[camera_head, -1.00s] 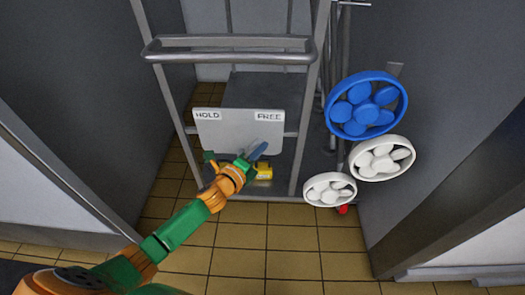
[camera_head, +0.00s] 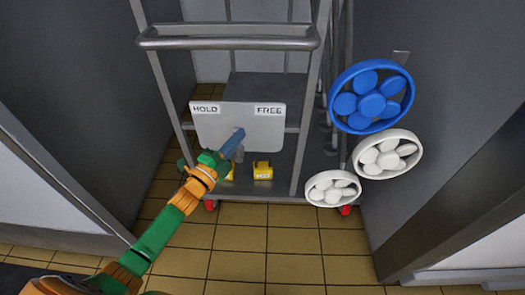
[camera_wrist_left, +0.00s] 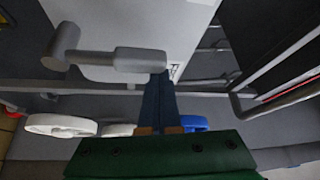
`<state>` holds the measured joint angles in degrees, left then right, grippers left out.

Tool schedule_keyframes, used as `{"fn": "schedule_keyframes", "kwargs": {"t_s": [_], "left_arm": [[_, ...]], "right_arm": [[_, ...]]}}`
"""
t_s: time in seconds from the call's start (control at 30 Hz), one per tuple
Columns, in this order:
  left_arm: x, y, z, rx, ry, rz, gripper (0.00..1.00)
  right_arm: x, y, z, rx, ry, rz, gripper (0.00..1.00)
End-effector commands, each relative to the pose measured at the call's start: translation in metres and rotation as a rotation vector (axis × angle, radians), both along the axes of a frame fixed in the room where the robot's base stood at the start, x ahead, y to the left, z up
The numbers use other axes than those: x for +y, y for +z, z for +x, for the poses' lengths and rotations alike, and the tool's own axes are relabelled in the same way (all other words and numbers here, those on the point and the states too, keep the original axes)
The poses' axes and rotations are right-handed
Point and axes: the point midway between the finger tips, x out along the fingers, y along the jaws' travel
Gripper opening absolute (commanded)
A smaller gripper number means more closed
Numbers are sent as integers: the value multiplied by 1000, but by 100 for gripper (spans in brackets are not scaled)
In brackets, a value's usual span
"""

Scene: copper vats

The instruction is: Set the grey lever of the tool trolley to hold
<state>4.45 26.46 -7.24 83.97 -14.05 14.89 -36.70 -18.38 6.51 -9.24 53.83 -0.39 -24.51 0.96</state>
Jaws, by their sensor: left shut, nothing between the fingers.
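The tool trolley (camera_head: 228,42) stands ahead with a pale plate (camera_head: 262,138) marked HOLD at its left and FREE at its right. The grey lever is mostly hidden behind my left gripper in the head view; a grey part (camera_head: 239,154) shows just beside the fingers, roughly mid-plate. In the left wrist view the lever (camera_wrist_left: 140,60) is clear, with its round end at left. My left gripper (camera_head: 236,138) is shut and empty, its blue fingers in front of the plate. In the wrist view the fingertips (camera_wrist_left: 159,82) are right beside the lever's grip; contact cannot be told.
A blue handwheel (camera_head: 371,105) and two white ones (camera_head: 388,155) (camera_head: 333,188) are to the right of the trolley. A yellow block (camera_head: 262,171) sits on the trolley's low deck, with another partly hidden behind my gripper. Grey walls flank the trolley; tiled floor (camera_head: 240,240) in front is clear.

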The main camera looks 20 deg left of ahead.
Motion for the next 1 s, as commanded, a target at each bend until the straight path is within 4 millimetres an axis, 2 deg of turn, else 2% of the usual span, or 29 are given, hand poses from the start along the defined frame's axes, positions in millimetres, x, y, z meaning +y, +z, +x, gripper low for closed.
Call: {"fn": "schedule_keyframes", "kwargs": {"t_s": [0.07, 0.43, 0.7, 1.0], "left_arm": [[8, -6, -2, -18, 3, -69, 0], [40, -11, -12, -106, 0, -370, 0], [55, -15, -16, -147, 0, -513, 0], [61, -17, -18, -167, -1, -583, 0]], "right_arm": [[5, -7, 6, -3, 0, 8, 50], [26, -6, 28, -4, 1, 36, 50], [31, 19, 52, -26, -5, 43, 50], [33, 33, 60, -35, -7, 46, 50]]}}
